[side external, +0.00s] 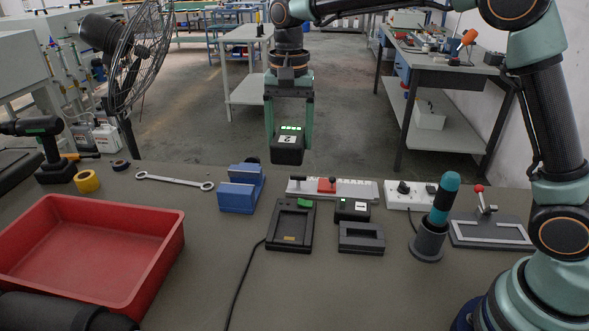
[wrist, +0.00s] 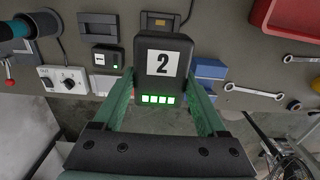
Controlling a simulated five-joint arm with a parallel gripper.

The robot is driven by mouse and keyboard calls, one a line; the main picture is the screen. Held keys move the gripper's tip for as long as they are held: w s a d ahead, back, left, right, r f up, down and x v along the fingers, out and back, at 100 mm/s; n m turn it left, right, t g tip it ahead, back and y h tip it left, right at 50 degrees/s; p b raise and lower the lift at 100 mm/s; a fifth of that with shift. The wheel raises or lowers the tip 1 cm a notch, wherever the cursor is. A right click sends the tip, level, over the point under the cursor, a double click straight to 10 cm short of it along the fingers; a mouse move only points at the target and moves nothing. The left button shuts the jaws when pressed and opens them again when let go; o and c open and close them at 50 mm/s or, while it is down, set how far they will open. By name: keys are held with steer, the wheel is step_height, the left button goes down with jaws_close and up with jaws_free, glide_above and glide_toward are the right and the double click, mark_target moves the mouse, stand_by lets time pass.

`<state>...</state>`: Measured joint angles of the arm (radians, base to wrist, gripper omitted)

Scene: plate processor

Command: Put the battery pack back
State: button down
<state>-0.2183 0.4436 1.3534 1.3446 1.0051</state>
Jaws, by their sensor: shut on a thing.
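A black battery pack marked 2 (side external: 289,148), with several green lights lit, is held in the air above the far side of the bench. It fills the middle of the wrist view (wrist: 162,65). My gripper (side external: 288,152) is shut on it, one finger on each side. A black charger-like dock (side external: 289,226) with a green part at its far end lies below, nearer the camera, and looks empty.
A blue vise-like block (side external: 240,190) and a wrench (side external: 175,181) lie left of the dock. A red tray (side external: 160,255) stands further left. A ruler-like strip (side external: 355,188) lies behind the dock. A teal-handled tool in a stand (side external: 429,240) and a white switch box (side external: 408,197) are right.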

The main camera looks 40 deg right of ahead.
steer(key=w+a+f, duration=0.2)
steer(key=w+a, duration=0.3)
steer(key=a, duration=0.6)
step_height(320, 180, down, 19)
steer(key=shift+d+f, duration=0.15)
steer(key=shift+f, duration=0.05)
steer(key=shift+f, duration=0.1)
